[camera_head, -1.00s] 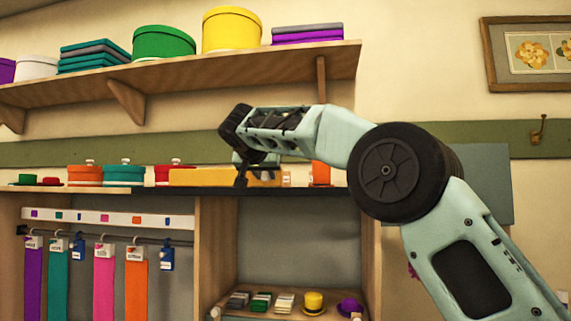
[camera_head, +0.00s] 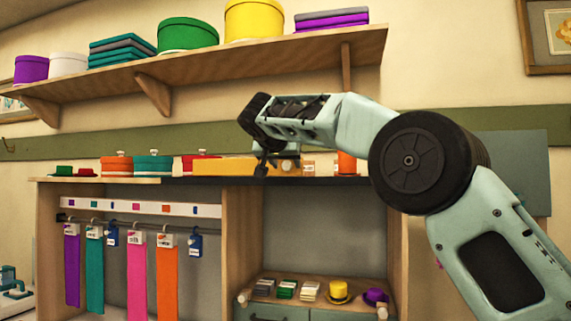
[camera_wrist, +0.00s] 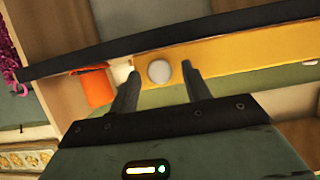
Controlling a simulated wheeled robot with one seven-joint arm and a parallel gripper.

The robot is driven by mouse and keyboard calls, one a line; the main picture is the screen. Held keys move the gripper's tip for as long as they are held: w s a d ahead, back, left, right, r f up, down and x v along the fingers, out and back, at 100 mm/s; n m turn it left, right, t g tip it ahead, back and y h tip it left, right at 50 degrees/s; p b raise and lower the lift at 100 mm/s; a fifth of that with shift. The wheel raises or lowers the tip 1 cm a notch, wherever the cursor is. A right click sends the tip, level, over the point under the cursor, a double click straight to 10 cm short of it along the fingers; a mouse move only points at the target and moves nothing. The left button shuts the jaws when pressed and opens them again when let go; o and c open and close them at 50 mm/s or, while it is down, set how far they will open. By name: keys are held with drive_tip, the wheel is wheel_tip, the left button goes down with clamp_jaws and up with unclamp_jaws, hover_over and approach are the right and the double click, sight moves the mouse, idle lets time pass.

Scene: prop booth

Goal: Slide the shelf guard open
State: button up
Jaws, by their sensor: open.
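The shelf guard looks like a long yellow-orange panel (camera_head: 222,167) standing along the dark-edged shelf. In the wrist view the panel (camera_wrist: 255,58) runs to the right, with a round pale knob (camera_wrist: 159,71) near its left end. My gripper (camera_wrist: 160,72) is open, and the knob shows between its two fingertips, with a gap on each side. I cannot tell how deep the knob sits between the fingers. In the head view my gripper (camera_head: 266,166) is at the panel's right part, just left of the knob (camera_head: 287,166).
An upper shelf (camera_head: 230,70) with round boxes overhangs. Below are hanging coloured strips (camera_head: 137,270) and a lower shelf (camera_head: 325,285) with small items.

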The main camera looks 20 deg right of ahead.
drive_tip(key=b+v, duration=0.3)
drive_tip(key=v, duration=1.4)
drive_tip(key=s+a+f+n+g+y, duration=0.2)
drive_tip(key=s+a+f+n, duration=0.15)
drive_tip(key=f, duration=0.55)
drive_tip(key=s+a+f+n+g+y, duration=0.1)
drive_tip(key=s+a+f+n+y, duration=0.2)
drive_tip(key=f, duration=0.6)
drive_tip(key=s+a+f+n+g+y, duration=0.1)
drive_tip(key=s+a+f+n+g, duration=0.2)
drive_tip(key=f, duration=0.6)
drive_tip(key=s+d+f+n+g+y, duration=0.1)
drive_tip(key=s+d+f+n+g, duration=0.1)
drive_tip(key=s+f, duration=1)
drive_tip(key=s+d+f+n+g+y, duration=0.1)
drive_tip(key=s+d+f+n+g, duration=0.2)
drive_tip(key=s+f, duration=0.9)
drive_tip(key=s+d, duration=0.1)
drive_tip(key=s, duration=0.2)
drive_tip(key=shift+s+d, duration=0.25)
